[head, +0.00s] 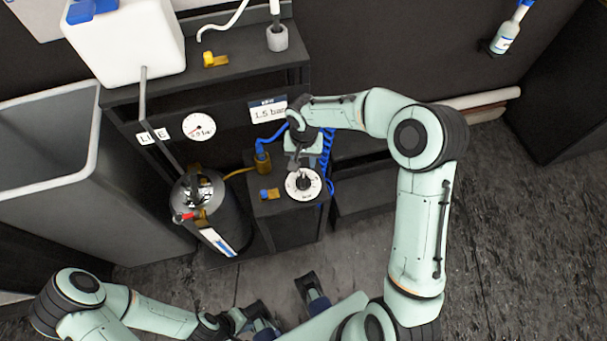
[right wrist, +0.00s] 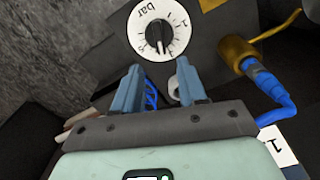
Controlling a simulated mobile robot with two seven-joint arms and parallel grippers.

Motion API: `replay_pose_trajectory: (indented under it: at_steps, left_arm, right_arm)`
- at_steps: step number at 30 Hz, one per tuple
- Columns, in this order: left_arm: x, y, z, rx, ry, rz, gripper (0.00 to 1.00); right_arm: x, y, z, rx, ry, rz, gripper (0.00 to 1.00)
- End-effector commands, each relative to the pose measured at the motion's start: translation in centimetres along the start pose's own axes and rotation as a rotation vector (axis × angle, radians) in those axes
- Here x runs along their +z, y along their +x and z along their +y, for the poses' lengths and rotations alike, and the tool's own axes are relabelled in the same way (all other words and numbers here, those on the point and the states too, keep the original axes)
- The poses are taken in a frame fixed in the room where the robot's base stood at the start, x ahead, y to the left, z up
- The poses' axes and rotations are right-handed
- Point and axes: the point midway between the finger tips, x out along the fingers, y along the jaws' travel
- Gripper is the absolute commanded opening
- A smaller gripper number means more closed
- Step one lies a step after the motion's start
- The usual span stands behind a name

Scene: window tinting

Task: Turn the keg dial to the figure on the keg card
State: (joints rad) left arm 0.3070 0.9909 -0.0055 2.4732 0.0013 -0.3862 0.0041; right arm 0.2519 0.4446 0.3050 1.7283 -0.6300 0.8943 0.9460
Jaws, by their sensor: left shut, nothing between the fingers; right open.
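The keg dial (head: 303,184) is a white disc with a black knob, on top of a dark box. It also shows in the right wrist view (right wrist: 160,30), marked "bar", just beyond the fingertips. The keg card (head: 268,112) reads 1.5 bar. My right gripper (head: 296,162) is over the back edge of the dial, pointing down. Its blue fingers (right wrist: 158,78) are open and empty, apart from the knob. The knob's exact setting is too small to read. My left gripper (head: 264,326) is low at the bottom edge, shut and empty, partly cut off.
A metal keg (head: 230,205) stands left of the dial box. A round gauge (head: 198,127) is on the panel behind. A brass fitting (head: 262,160) with a blue hose is beside the dial. A grey bin (head: 50,130) stands at left. Floor at the right is clear.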

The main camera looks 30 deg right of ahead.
Motion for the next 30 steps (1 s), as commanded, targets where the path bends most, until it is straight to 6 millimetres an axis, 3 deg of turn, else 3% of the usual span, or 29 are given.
replay_pose_trajectory:
  at_steps: [6, 12, 18, 26, 30]
  left_arm:
    - [-0.2, 0.4, -0.1, 0.001, 0.0, 0.005, 0.0]
    - [-0.3, 0.5, -0.1, 0.002, 0.001, 0.009, 0.0]
    - [-0.3, 0.6, -0.1, 0.002, 0.001, 0.01, 0.0]
    - [-0.3, 0.5, -0.1, 0.003, 0.001, 0.011, 0.0]
    - [-0.3, 0.5, -0.1, 0.002, 0.001, 0.011, 0.0]
  right_arm:
    - [0.2, 5.0, 0.1, 0.001, -0.001, -0.007, 0.41]
    - [0.1, 7.9, 0.0, -0.001, 0.0, -0.004, 0.41]
    - [0.1, 9.0, 0.0, -0.002, -0.001, -0.002, 0.41]
    - [0.1, 9.1, 0.0, -0.002, 0.0, -0.002, 0.41]
    - [0.1, 9.1, 0.0, -0.002, -0.001, -0.002, 0.0]
